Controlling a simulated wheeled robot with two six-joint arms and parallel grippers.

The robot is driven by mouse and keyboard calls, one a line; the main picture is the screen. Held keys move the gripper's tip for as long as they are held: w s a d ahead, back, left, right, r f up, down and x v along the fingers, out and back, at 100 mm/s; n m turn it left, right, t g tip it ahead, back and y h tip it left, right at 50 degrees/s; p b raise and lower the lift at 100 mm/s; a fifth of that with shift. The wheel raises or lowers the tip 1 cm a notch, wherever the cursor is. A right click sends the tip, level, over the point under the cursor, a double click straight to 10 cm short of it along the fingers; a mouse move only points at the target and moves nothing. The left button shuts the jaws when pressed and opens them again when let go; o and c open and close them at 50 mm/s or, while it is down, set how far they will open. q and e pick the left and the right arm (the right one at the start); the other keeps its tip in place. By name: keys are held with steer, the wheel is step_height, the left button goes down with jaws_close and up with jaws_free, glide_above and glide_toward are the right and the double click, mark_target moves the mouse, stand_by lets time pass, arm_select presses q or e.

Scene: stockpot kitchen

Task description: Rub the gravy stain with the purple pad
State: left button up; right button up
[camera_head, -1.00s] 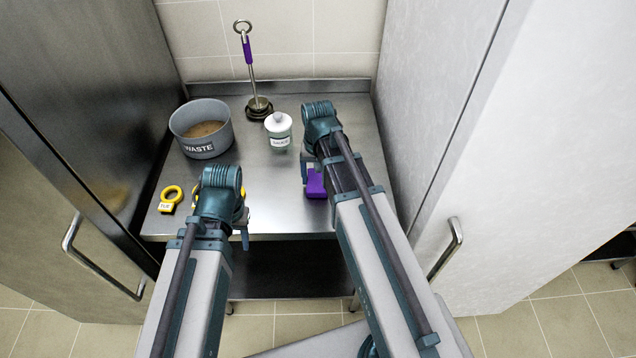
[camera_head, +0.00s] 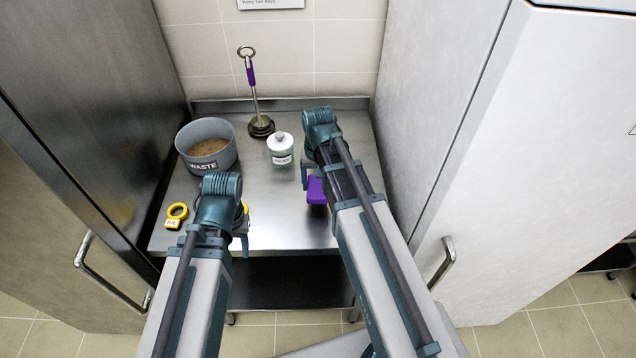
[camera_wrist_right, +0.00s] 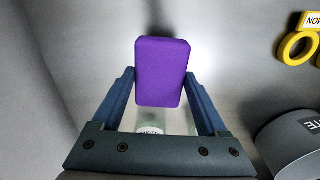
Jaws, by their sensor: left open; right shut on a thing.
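The purple pad (camera_head: 316,190) is between the fingers of my right gripper (camera_wrist_right: 160,88), which is shut on it. In the right wrist view the pad (camera_wrist_right: 161,65) is a rounded purple block over the steel counter. I cannot tell whether it touches the surface. My left gripper (camera_head: 243,228) is over the counter's front left part, mostly hidden by its own wrist; it is open. I see no gravy stain in either view; it may be hidden behind my arms or the pad.
On the steel counter (camera_head: 285,225) stand a grey WASTE pot (camera_head: 205,167) with brown contents, a white lidded jar (camera_head: 281,152) and a purple-handled tool (camera_head: 251,78). A yellow ring with a tag (camera_head: 177,211) lies front left. Another yellow thing is partly behind my left wrist. Tall cabinets flank both sides.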

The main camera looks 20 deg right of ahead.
arm_select(q)
steer(key=shift+r+p, duration=0.3)
steer(key=shift+r, duration=0.4)
arm_select(e)
steer(key=shift+r, duration=0.7)
step_height(320, 180, up, 3)
steer(key=p, duration=0.3)
arm_select(q)
step_height(320, 180, up, 3)
steer(key=shift+f, duration=0.1)
